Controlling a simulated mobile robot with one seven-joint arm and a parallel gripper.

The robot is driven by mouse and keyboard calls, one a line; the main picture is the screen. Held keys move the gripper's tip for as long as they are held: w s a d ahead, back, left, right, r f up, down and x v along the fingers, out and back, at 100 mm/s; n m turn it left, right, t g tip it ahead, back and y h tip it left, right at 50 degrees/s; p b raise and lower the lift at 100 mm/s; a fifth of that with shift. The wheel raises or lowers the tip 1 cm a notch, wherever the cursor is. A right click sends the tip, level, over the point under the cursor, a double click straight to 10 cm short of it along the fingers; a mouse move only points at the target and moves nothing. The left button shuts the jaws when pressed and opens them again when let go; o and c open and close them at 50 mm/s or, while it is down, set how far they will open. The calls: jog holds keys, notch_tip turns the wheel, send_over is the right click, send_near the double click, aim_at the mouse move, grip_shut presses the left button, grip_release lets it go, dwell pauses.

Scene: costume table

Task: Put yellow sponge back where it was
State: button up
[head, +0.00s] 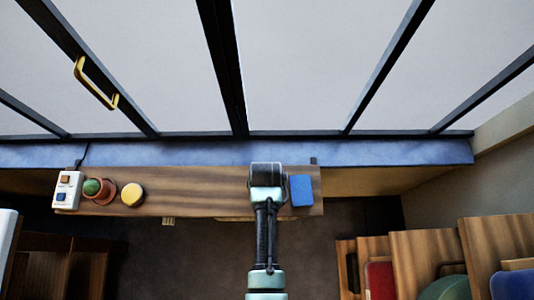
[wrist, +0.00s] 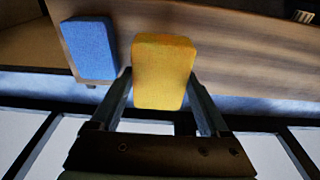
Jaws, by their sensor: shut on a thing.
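The yellow sponge (wrist: 163,72) is between the two fingers of my gripper (wrist: 163,88) in the wrist view. My gripper is shut on it, over the wooden shelf (wrist: 220,60). I cannot tell whether the sponge touches the wood. A blue sponge (wrist: 90,48) lies beside it on the left, apart from it. In the head view my arm covers the yellow sponge, and my gripper is hidden behind my wrist. The blue sponge also shows there (head: 301,190), just right of my arm on the shelf (head: 210,203).
At the shelf's left end are a switch box (head: 66,190), a green and red round item (head: 97,189) and a round yellow item (head: 132,194). Bare wood lies between these and my arm. Glass panes with dark frames (head: 232,70) rise behind. Wooden dividers (head: 425,255) stand at lower right.

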notch_tip(320, 180, down, 6)
jog(key=b, duration=0.4)
jog(key=shift+r+b, duration=0.15)
jog(key=shift+b, duration=0.15)
jog(key=shift+r, duration=0.1)
jog(key=o, duration=1.2)
jog(key=shift+c, duration=0.2)
jog(key=r, duration=0.4)
jog(key=s+r, duration=0.1)
jog(key=r, duration=0.3)
jog(key=s+r, duration=0.1)
jog(key=r, duration=0.3)
jog(key=shift+w, duration=0.1)
